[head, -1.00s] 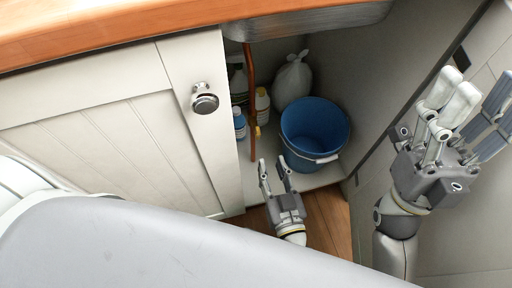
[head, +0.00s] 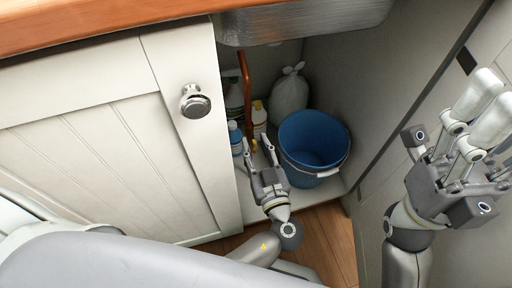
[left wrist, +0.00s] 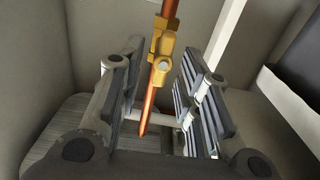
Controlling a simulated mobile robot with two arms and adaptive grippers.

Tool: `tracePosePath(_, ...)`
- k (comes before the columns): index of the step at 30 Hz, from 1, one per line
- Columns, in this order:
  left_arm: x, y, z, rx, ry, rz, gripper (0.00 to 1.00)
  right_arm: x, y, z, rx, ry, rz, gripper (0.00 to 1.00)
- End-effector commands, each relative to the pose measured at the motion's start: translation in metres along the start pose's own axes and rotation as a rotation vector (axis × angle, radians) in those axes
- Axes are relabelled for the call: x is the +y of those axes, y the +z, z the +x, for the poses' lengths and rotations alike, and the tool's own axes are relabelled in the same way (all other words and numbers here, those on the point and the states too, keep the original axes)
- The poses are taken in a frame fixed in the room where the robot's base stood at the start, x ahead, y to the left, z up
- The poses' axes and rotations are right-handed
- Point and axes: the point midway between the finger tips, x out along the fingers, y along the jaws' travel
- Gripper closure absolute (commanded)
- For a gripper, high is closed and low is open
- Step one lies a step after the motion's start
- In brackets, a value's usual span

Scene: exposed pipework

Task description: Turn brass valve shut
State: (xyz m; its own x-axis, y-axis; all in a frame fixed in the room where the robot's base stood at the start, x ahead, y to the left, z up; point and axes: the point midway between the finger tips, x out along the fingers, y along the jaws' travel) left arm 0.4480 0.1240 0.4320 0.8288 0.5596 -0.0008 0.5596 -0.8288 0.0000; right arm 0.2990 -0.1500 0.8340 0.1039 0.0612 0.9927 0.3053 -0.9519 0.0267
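The brass valve (left wrist: 162,55) sits on a copper pipe (left wrist: 148,107) and shows between the fingers in the left wrist view. In the head view the copper pipe (head: 246,85) runs down from under the sink, and the valve is small and mostly hidden behind my left gripper. My left gripper (head: 262,150) is at the cabinet opening, just in front of the valve. Its fingers (left wrist: 165,90) are open, one on each side of the pipe, with gaps to it. My right gripper (head: 468,125) is raised at the right, its fingers apart and empty, far from the valve.
A blue bucket (head: 312,140) stands close right of my left gripper, with a white tied bag (head: 289,97) behind it. Several bottles (head: 236,138) stand left of and behind the pipe. A cabinet door (head: 120,130) bounds the left, and the steel sink (head: 305,22) hangs above.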

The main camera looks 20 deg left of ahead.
Motion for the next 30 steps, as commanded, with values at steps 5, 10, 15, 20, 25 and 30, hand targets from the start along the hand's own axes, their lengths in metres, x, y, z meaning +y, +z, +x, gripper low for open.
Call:
tracePosePath(5, -0.0002, -0.0001, 0.0029, 0.0, 0.0, 0.001, 0.68, -0.0001, 0.0, 0.0002, 0.001, 0.0, 0.0, 0.48)
tracePosePath(10, -0.0002, -0.0001, 0.0026, 0.0, 0.0, 0.001, 0.73, -0.0001, 0.0, 0.0003, 0.001, 0.0, 0.0, 0.48)
tracePosePath(15, -0.0002, 0.0, 0.0024, 0.0, 0.0, 0.001, 0.95, 0.0, 0.0, 0.0003, 0.001, 0.0, 0.0, 0.48)
tracePosePath(20, -0.0002, 0.0001, 0.0023, 0.0, 0.0, 0.001, 1.0, 0.0, 0.0, 0.0003, 0.001, 0.0, 0.0, 0.48)
tracePosePath(25, 0.0, 0.0001, 0.0022, 0.0, 0.0, 0.013, 1.0, 0.0001, -0.0001, 0.0007, 0.001, 0.0, 0.0, 0.48)
tracePosePath(30, 0.0008, -0.0001, 0.0022, -0.001, 0.0, 0.069, 1.0, 0.0001, -0.0006, 0.0016, 0.002, 0.0, 0.0, 0.48)
